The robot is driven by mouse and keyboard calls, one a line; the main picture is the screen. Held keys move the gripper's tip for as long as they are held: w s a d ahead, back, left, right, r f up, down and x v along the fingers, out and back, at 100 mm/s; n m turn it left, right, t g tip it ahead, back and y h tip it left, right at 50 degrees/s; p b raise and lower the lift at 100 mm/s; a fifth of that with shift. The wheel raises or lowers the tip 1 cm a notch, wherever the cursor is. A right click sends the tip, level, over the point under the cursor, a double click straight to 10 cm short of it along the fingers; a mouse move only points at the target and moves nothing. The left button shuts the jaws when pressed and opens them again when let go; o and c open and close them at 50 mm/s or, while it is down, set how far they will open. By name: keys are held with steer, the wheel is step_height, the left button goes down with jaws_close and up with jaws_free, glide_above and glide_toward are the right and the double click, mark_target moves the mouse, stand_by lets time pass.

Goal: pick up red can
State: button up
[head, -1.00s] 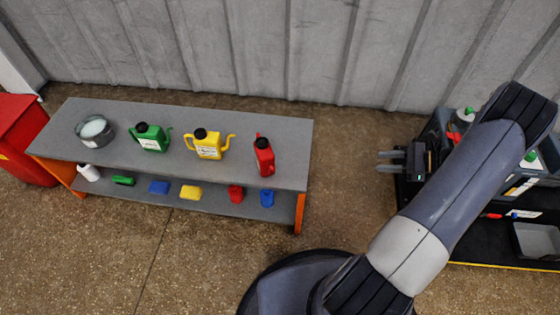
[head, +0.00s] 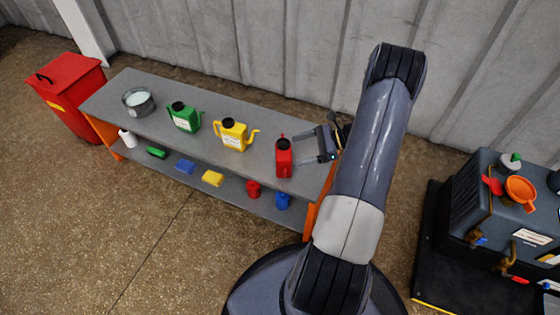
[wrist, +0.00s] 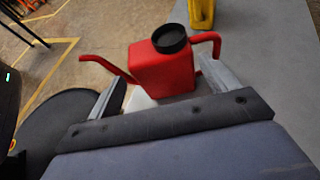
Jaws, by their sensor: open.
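The red can (head: 284,158) stands upright at the right end of the grey table's top (head: 215,150). It has a black cap, and in the wrist view the red can (wrist: 165,69) shows a spout to the left and a handle to the right. My gripper (head: 307,144) is open, just right of the can in the head view. In the wrist view my gripper's fingers (wrist: 160,88) are spread, with the can ahead between or just beyond them. I cannot tell whether they touch it.
A yellow can (head: 232,135), a green can (head: 184,117) and a metal pot (head: 138,102) stand left on the tabletop. Several small items lie on the lower shelf. A red bin (head: 70,95) stands at far left. A black machine (head: 500,205) stands at right.

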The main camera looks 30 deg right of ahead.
mark_target(284, 153)
steer(key=b+x, duration=0.2)
steer(key=x, duration=0.4)
steer(key=shift+a+r, duration=0.1)
steer(key=shift+c, duration=0.3)
steer(key=c, duration=0.8)
